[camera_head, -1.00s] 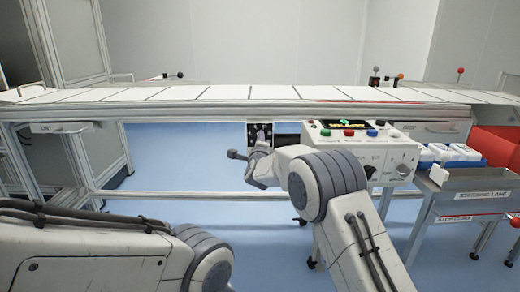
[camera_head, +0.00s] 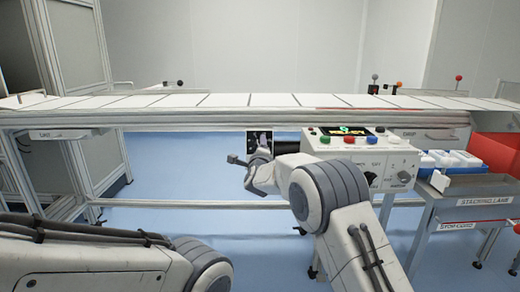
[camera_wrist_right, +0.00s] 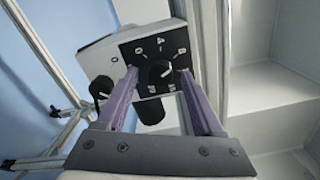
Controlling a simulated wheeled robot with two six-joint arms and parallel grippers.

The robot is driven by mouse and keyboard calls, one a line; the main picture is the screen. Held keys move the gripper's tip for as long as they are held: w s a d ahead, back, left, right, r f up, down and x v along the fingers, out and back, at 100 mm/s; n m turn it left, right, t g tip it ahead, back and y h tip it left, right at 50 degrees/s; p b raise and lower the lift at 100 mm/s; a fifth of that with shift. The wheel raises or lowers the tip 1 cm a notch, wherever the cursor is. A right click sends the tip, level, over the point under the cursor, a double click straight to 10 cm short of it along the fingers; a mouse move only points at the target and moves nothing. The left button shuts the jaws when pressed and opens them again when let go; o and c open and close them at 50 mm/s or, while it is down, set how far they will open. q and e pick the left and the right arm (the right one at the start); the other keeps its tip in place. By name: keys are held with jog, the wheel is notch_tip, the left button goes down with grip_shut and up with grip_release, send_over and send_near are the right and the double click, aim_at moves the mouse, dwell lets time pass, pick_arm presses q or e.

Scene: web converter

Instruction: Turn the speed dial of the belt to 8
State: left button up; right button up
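The speed dial (camera_wrist_right: 160,73) is a dark round knob on a black, number-marked plate (camera_wrist_right: 128,52) in the right wrist view. A white mark shows on the knob, but its exact reading is unclear. My right gripper (camera_wrist_right: 160,72) has its two purple fingers apart, one on each side of the dial, with small gaps beside the knob. In the head view, a white control box (camera_head: 385,157) stands below the belt (camera_head: 240,100), partly covered by my right arm.
The box top has coloured buttons and a lit display (camera_head: 352,131). The wrist view also shows another black knob (camera_wrist_right: 102,87) and a black cylinder (camera_wrist_right: 151,111) near the dial. A grey tray table (camera_head: 480,188) and red bin (camera_head: 495,158) stand at right.

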jog(key=s+p, duration=0.1)
jog(key=s, duration=0.9)
jog(key=shift+s, duration=0.25)
